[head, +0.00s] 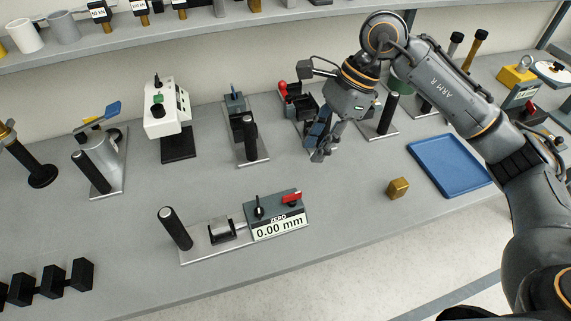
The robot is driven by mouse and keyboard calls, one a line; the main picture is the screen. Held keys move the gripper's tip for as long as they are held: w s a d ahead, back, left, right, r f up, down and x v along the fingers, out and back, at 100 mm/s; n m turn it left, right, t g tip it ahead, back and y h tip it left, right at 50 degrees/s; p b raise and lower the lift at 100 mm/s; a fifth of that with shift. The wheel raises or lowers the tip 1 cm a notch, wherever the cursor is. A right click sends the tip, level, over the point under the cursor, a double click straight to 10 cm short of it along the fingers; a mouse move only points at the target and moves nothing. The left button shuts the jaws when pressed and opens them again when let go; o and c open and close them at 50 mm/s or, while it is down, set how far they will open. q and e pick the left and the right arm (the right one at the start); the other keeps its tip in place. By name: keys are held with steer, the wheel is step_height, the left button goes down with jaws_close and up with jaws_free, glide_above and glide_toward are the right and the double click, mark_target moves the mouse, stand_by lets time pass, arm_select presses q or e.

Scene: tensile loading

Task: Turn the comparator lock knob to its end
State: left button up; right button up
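A flat instrument that looks like the comparator stands at the front middle of the bench. Its dark box (276,217) shows "ZERO" and a "0.00 mm" readout (280,228). A black knob (259,209) and a red lever (291,197) sit on top of the box; I cannot tell for sure which is the lock knob. A grey block (221,231) and a black upright handle (175,228) share its base plate. My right gripper (319,154) hangs above and behind the box, apart from it, fingers pointing down; its finger gap is unclear. My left gripper is not in view.
A brass cube (398,188) and a blue tray (447,166) lie to the right. Behind stand a white device (166,109) and several fixtures with black handles, some close to my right gripper. Black blocks (51,281) sit front left. Bench around the instrument is clear.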

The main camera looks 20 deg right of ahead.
steer(key=p, duration=0.2)
glide_toward(293, 194)
steer(key=x, duration=0.3)
steer(key=p+x, duration=0.1)
steer(key=x, duration=0.3)
steer(key=shift+a+f, duration=0.25)
steer(key=shift+f, duration=0.05)
steer(key=shift+a+f, duration=0.1)
steer(key=shift+f, duration=0.4)
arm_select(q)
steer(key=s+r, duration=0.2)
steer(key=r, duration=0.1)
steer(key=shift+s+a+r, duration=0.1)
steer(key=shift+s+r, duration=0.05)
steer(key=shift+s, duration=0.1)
arm_select(e)
jaws_close()
